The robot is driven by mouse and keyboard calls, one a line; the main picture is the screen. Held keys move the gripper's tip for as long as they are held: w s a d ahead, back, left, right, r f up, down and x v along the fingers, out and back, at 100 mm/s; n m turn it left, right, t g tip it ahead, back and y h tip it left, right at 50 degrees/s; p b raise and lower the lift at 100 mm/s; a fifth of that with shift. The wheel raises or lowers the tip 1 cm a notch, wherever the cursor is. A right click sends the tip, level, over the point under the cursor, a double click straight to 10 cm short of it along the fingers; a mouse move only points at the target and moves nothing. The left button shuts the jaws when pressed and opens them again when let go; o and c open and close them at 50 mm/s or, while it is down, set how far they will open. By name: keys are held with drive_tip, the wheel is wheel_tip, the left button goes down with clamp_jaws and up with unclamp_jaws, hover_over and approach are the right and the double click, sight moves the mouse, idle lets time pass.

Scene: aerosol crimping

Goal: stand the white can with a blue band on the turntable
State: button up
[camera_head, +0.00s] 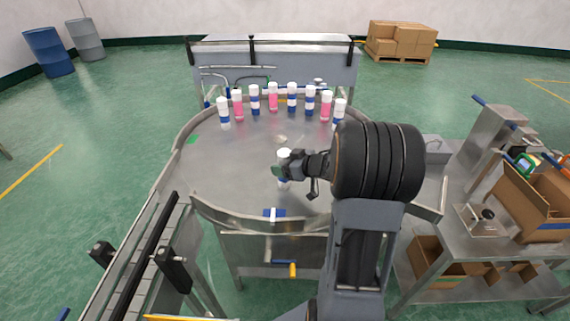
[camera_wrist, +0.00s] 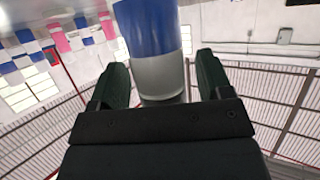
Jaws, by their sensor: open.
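A white can with a blue band (camera_head: 284,154) stands upright on the round steel turntable (camera_head: 225,165), towards its front and apart from the other cans. My gripper (camera_head: 281,170) reaches in from the right at the can's height and hides its middle. In the wrist view the can (camera_wrist: 160,75) shows large, blue band and pale end, between the two dark fingers of my gripper (camera_wrist: 162,78). The fingers are open, with a visible gap on the right side of the can. Whether the left finger touches it is hard to tell.
Several white cans with blue or pink bands (camera_head: 255,100) stand in an arc along the turntable's far side. A raised rim (camera_head: 245,218) runs along its front. A conveyor (camera_head: 140,250) lies front left. A steel bench with cardboard boxes (camera_head: 530,200) stands at right.

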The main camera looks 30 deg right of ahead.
drive_tip(key=shift+r, duration=0.25)
drive_tip(key=v, duration=1.1)
wheel_tip(320, 180, up, 7)
drive_tip(key=w+a+m+h, duration=0.25)
drive_tip(key=m+h, duration=0.25)
drive_tip(key=h, duration=0.5)
drive_tip(key=s+a+f+g+y, duration=0.2)
drive_tip(key=s+a+f+g, duration=0.1)
drive_tip(key=s+a, duration=0.4)
drive_tip(key=s+a+f+g+y, duration=0.2)
drive_tip(key=s+a+f+g, duration=0.1)
drive_tip(key=s+a, duration=0.4)
drive_tip(key=shift+a+g, duration=0.6)
drive_tip(key=shift+g, duration=0.2)
drive_tip(key=shift+d+f, duration=0.1)
